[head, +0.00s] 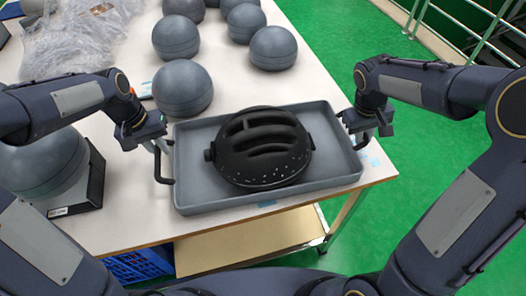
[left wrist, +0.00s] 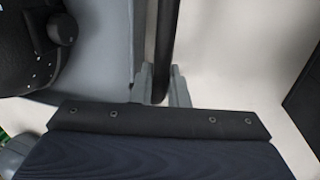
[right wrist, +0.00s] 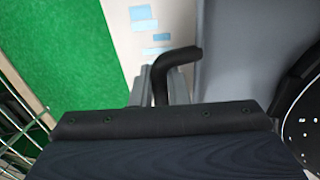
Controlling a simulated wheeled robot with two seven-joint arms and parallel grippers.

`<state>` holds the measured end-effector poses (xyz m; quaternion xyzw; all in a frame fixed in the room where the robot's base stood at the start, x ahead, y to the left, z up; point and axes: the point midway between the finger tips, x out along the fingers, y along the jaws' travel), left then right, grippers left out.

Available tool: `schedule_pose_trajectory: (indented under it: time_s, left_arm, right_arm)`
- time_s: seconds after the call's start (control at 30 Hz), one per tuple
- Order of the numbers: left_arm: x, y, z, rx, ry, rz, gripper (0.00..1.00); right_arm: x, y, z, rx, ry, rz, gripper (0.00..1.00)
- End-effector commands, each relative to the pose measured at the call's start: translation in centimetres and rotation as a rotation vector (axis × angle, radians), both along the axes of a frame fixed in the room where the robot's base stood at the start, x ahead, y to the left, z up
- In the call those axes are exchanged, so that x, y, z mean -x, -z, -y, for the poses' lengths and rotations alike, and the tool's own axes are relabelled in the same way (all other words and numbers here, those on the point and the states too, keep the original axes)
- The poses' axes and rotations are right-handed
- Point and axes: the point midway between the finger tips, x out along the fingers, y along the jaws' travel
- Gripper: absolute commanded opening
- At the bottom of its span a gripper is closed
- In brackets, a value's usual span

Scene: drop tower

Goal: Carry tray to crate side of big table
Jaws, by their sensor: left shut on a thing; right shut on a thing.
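The grey tray (head: 330,183) sits at the near edge of the big white table (head: 130,215). A black, domed, slotted object (head: 262,150) lies in it. My left gripper (head: 160,147) is shut on the tray's black left handle, which shows between its fingers in the left wrist view (left wrist: 165,50). My right gripper (head: 365,130) is at the tray's right side, shut on the right handle, seen in the right wrist view (right wrist: 175,58). The tray looks level; whether it touches the tabletop is hard to tell.
Several grey balls (head: 183,90) stand behind the tray. Another ball (head: 45,165) rests by a black box-like base (head: 92,180) to the left. Clear plastic wrap (head: 75,45) lies at the back left. A blue crate (head: 135,264) is below the table.

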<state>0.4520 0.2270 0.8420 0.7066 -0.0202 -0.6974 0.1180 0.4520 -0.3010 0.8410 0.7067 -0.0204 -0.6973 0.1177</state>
Motion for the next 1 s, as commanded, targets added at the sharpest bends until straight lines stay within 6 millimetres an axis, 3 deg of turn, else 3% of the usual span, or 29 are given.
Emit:
schedule_pose_trajectory:
  time_s: [0.37, 0.8, 1.0]
  left_arm:
    - [-0.1, -0.6, 0.0, 0.001, -0.001, 0.003, 0.00]
    - [-0.1, -4.7, 0.0, 0.001, -0.001, 0.003, 0.00]
    - [-0.1, -5.2, 0.0, 0.001, -0.001, 0.003, 0.00]
  right_arm:
    - [-0.1, -0.6, 0.0, 0.001, -0.001, 0.002, 0.00]
    - [0.0, -4.7, 0.0, 0.001, -0.002, 0.002, 0.00]
    - [0.0, -5.2, 0.0, 0.001, -0.002, 0.001, 0.00]
